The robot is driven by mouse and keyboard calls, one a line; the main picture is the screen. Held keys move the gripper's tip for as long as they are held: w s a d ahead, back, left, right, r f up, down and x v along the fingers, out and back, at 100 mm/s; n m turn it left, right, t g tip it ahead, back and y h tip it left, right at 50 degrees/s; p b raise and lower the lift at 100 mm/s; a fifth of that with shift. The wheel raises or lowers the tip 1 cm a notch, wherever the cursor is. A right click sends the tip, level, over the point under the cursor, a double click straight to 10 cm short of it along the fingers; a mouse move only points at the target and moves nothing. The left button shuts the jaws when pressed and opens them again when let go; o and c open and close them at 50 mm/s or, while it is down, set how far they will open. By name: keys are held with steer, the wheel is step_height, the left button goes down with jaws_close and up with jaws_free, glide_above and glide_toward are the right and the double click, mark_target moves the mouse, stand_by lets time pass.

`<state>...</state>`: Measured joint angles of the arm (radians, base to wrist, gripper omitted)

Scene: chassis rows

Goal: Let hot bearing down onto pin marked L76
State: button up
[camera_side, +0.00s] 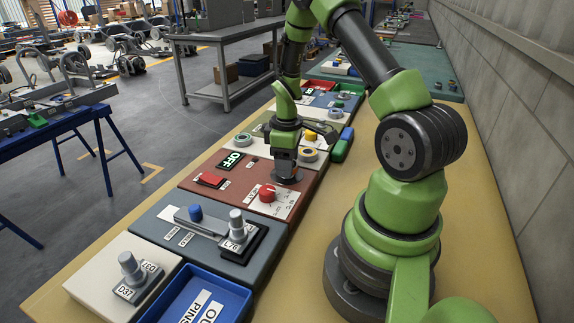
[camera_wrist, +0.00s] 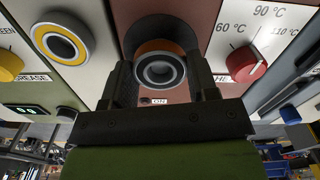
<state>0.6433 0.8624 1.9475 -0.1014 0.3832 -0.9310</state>
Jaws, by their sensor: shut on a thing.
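My gripper (camera_side: 285,160) is shut on a bearing (camera_wrist: 160,69), a grey ring with a dark centre, held between the two dark fingers in the wrist view. In the side view it is low over a dark round plate (camera_side: 288,178) on the red-brown panel; whether the bearing touches the plate I cannot tell. An orange patch shows behind the bearing in the wrist view. The pin marked L76 (camera_side: 237,221) stands upright, grey and stepped, on the blue-grey panel nearer the camera, bare and apart from my gripper.
A similar grey pin marked D37 (camera_side: 130,266) stands on the white panel at the front. A red temperature knob (camera_side: 267,193) and a red switch (camera_side: 211,179) flank the plate. A blue knob (camera_side: 195,212) is left of L76. A blue tray (camera_side: 190,300) lies in front.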

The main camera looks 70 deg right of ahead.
step_height(320, 180, up, 7)
steer(key=shift+r, duration=0.1)
steer(key=shift+w+a+r+n, duration=0.3)
steer(key=shift+a+r, duration=0.3)
steer(key=shift+r, duration=0.2)
steer(key=w+a+n, duration=0.2)
steer(key=a+n, duration=0.3)
steer(key=a, duration=0.7)
steer(key=r+n, duration=0.1)
steer(key=n, duration=0.2)
glide_above(236, 213)
steer(key=shift+w+d+r, duration=0.1)
steer(key=shift+w+d, duration=0.1)
steer(key=shift+d, duration=0.1)
steer(key=shift+s+a, duration=0.15)
steer(key=shift+a, duration=0.2)
steer(key=shift+f, duration=3.35)
